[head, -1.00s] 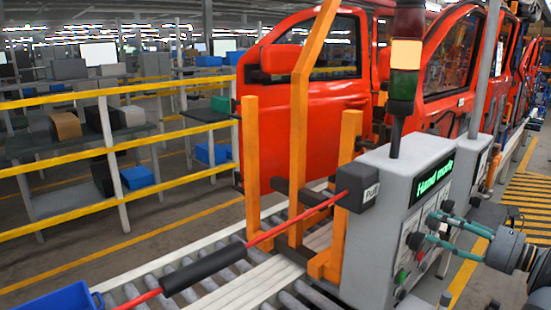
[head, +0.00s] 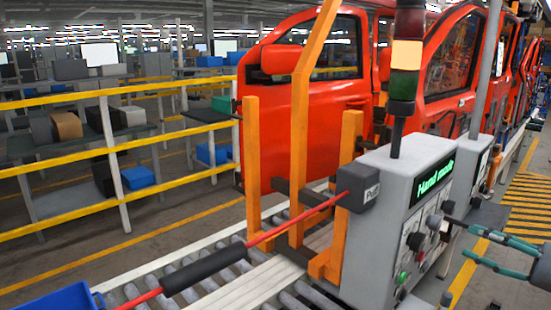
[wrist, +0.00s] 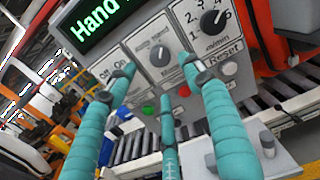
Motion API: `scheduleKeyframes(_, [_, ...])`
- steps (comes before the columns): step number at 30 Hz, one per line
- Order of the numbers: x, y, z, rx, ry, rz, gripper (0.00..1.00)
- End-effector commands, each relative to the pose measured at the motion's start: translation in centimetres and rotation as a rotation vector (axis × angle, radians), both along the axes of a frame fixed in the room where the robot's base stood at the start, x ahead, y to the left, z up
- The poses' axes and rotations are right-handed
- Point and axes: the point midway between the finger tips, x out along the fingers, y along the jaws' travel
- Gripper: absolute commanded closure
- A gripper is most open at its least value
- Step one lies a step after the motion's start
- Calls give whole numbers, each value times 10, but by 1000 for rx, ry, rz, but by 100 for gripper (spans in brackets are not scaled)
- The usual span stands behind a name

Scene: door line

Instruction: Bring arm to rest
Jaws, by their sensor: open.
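My gripper (head: 458,240) is at the right of the head view, its teal fingers spread and empty, standing off from the front of the grey control box (head: 372,240). In the wrist view the open fingers (wrist: 160,80) point at the box's panel. The panel carries a lit green display (wrist: 98,22) beginning "Hand", a black selector knob (wrist: 158,55), a numbered dial (wrist: 213,22) marked m/min, and a "Reset" label. Small green (wrist: 148,111) and red (wrist: 184,91) buttons sit lower. The fingers cover part of the panel, including much of the Off/On switch.
A signal tower (head: 405,70) stands on the box. A red pull bar (head: 290,228) with a black grip runs from it over the roller conveyor (head: 190,292). Orange posts (head: 300,130) and a red door (head: 330,110) stand behind. The striped floor (head: 525,205) at right is clear.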

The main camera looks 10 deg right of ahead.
Motion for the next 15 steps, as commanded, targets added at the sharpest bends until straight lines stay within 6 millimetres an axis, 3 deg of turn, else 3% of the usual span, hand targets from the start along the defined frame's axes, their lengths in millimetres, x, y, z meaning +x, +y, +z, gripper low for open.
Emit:
scheduleKeyframes(3, [-23,-17,-1,-1,0,-4,49])
scheduleKeyframes(4, [-20,-12,0,1,-1,5,49])
scheduleKeyframes(15, [50,36,0,0,0,4,49])
